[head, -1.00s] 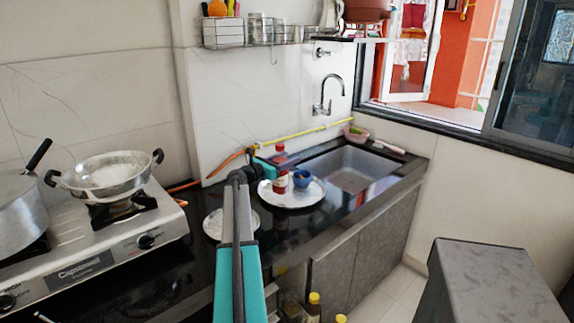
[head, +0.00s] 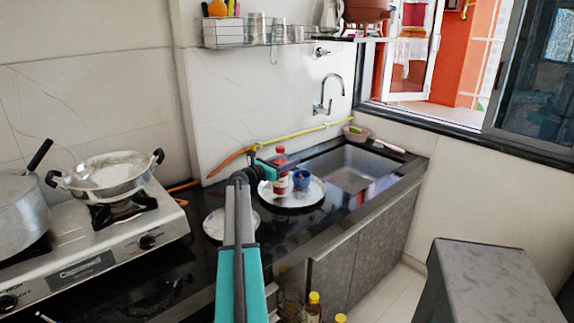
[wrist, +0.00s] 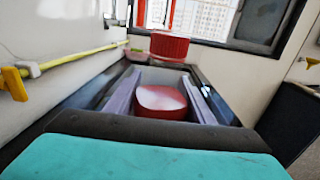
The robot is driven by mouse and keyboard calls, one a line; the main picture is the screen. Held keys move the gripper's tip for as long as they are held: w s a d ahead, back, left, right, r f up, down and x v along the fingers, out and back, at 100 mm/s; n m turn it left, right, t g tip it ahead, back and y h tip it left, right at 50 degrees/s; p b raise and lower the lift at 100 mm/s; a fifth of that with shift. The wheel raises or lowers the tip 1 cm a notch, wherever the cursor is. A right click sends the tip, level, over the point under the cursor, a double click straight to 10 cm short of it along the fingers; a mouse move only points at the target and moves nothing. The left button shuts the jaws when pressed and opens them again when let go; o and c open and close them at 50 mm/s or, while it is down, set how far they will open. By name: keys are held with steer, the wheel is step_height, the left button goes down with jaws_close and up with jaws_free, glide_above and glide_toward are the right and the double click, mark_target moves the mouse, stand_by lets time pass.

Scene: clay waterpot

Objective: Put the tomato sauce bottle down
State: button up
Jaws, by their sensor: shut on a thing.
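The tomato sauce bottle (head: 280,184) has a red cap and a pale label. It is upright over the round silver plate (head: 303,203), left of a small blue cup (head: 301,178); I cannot tell whether its base touches the plate. My gripper (head: 274,165) is shut on the bottle's upper part, coming from the left. The bottle's base is hidden there.
The sink (head: 352,172) lies right of the plate. Another plate (head: 222,224) sits on the black counter at left, beside my arm. A stove (head: 95,240) with a pan (head: 112,177) and pot (head: 18,215) stands further left. A yellow pipe (head: 300,132) runs along the wall.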

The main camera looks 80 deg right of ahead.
steer(key=shift+f, duration=0.85)
steer(key=o, duration=1.6)
steer(key=shift+c, duration=0.2)
steer(key=b+v, duration=0.1)
steer(key=v, duration=1.1)
